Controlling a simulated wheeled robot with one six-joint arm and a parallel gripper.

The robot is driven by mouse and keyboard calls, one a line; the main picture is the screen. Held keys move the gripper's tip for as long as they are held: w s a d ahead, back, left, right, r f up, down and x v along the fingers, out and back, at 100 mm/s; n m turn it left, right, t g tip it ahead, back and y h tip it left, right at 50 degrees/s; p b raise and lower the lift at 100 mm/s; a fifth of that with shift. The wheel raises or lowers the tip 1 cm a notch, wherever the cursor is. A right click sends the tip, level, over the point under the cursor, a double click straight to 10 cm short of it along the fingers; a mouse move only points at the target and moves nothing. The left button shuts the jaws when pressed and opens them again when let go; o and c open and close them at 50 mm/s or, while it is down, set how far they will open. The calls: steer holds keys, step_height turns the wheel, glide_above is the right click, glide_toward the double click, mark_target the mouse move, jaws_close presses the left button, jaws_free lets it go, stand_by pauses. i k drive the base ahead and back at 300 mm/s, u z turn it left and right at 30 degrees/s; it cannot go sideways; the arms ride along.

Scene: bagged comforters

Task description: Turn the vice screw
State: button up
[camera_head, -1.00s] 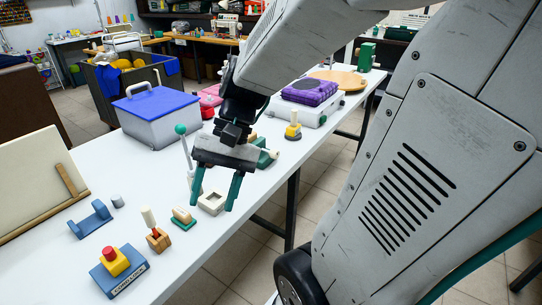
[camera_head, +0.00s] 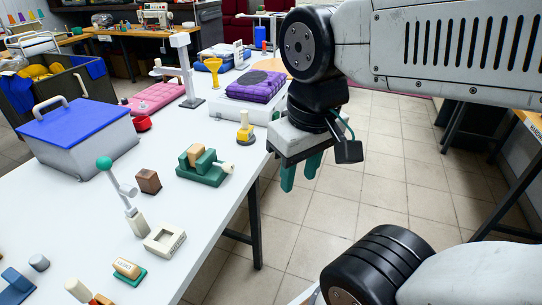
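The small green vice (camera_head: 196,176) stands on the white table, with a light wooden block (camera_head: 196,154) at its jaws. The vice's cream screw knob (camera_head: 226,168) sticks out on its right side, towards the table edge. My gripper (camera_head: 299,180) hangs to the right of the vice, past the table's edge and over the floor. Its two teal fingers point down, are apart and hold nothing. A clear gap separates the gripper from the knob.
A yellow-and-grey piece (camera_head: 245,128) stands behind the vice, near a white case (camera_head: 250,106). A teal-balled lever (camera_head: 130,194), a brown block (camera_head: 148,181) and a pale square frame (camera_head: 164,239) stand left and in front. Tiled floor right of the table is open.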

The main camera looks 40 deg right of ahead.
mark_target(229, 168)
steer(key=z, duration=0.1)
steer(key=k, duration=0.65)
steer(key=u, duration=1.05)
